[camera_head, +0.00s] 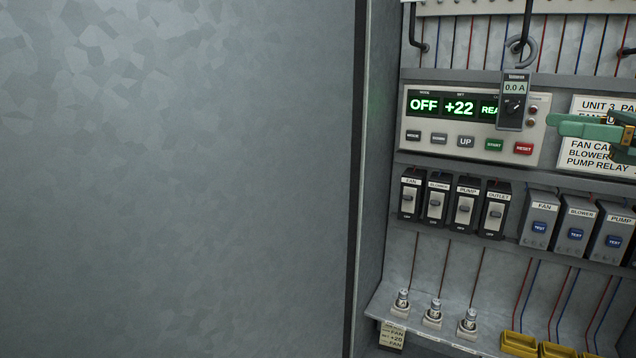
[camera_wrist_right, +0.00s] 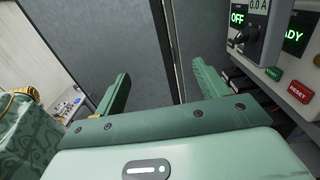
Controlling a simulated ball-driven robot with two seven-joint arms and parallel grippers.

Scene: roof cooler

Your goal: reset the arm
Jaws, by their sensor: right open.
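My right gripper (camera_head: 556,125) comes in from the right edge in the head view, its green fingers in front of the white label plate and beside the control panel (camera_head: 420,150). In the right wrist view the gripper (camera_wrist_right: 160,76) is open, with nothing between its fingers. The panel reads OFF, +22 and a partly covered word, above a row of buttons ending in the red RESET button (camera_head: 524,148). My left gripper is not in view.
A clamp meter (camera_head: 513,88) reading 0.0 A hangs over the panel's display. Breakers (camera_head: 465,205) and relays (camera_head: 575,228) sit below. Fuses (camera_head: 433,312) and yellow parts (camera_head: 519,344) are near the bottom. A grey metal surface (camera_head: 180,180) fills the left.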

